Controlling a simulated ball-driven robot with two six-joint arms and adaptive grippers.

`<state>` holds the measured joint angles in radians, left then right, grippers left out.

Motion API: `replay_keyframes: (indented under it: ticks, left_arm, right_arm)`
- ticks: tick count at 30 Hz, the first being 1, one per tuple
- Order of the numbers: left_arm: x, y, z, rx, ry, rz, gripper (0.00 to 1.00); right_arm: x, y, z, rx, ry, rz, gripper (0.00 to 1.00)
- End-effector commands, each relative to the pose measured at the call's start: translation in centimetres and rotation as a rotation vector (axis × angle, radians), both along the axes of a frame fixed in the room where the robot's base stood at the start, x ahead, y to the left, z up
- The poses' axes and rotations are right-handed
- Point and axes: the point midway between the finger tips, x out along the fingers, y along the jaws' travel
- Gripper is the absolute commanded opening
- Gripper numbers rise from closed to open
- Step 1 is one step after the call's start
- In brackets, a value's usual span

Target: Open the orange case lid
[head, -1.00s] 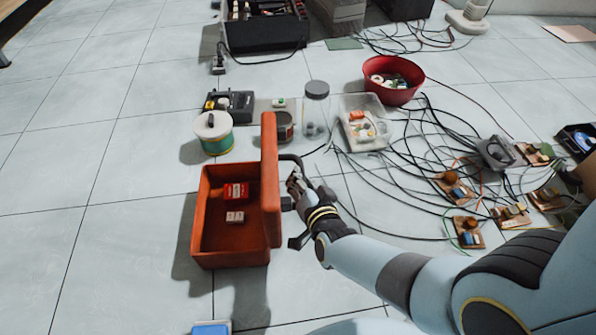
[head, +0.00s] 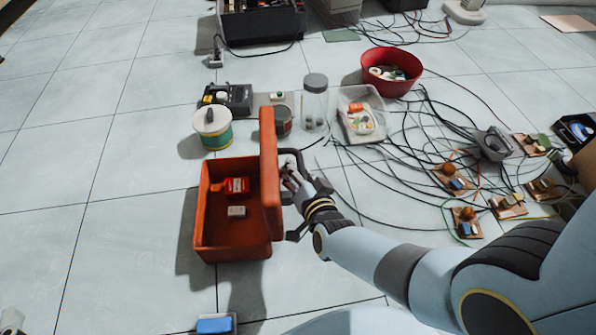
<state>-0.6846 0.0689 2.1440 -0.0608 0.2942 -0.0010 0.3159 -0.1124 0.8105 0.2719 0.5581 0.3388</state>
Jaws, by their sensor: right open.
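The orange case (head: 206,240) sits on the tiled floor left of centre. Its lid (head: 269,172) stands upright along the case's right side, so the inside is open to view. A red item (head: 233,185) and a small pale box (head: 236,211) lie inside. My right gripper (head: 286,196) is open just right of the lid, its dark fingers spread at the lid's outer face. I cannot tell whether they touch it. The gripper holds nothing that I can see.
A green-banded tub (head: 213,130), a lidded clear jar (head: 314,105) and a clear tray (head: 352,98) stand behind the case. A red bowl (head: 392,70) and tangled cables lie to the right. A blue item (head: 214,326) is in front. Floor at left is mostly clear.

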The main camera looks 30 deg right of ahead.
Motion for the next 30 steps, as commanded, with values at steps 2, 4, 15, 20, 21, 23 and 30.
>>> replay_keyframes:
  ticks: [2, 4, 15, 20, 21, 23, 30]
  left_arm:
    - [0.0, 0.0, 0.0, 0.0, -0.001, 0.0, 0.4]
    - [0.0, 0.0, 0.1, -0.001, -0.001, 0.001, 0.4]
    - [0.0, 0.0, 0.0, -0.001, 0.0, 0.0, 0.4]
    - [0.0, 0.0, 0.0, -0.001, 0.0, 0.0, 0.4]
    - [0.0, 0.0, 0.0, -0.001, 0.0, 0.0, 0.4]
    - [0.0, 0.0, 0.0, -0.001, 0.0, 0.0, 0.4]
    - [0.0, 0.0, 0.0, 0.0, -0.001, 0.0, 0.4]
  right_arm:
    - [0.1, 0.0, 0.1, 0.0, -0.001, 0.0, 0.41]
    - [0.1, 0.0, 0.1, 0.0, -0.001, 0.0, 0.41]
    - [0.0, 0.0, 3.9, 0.0, -0.003, -0.003, 0.41]
    - [0.0, 0.0, 6.6, 0.002, -0.003, -0.003, 0.41]
    - [0.0, 0.0, 7.2, 0.001, -0.004, -0.002, 0.41]
    - [-0.1, 0.0, 8.0, 0.001, -0.002, -0.002, 0.41]
    - [0.0, 0.0, 9.9, 0.0, -0.001, -0.001, 0.41]
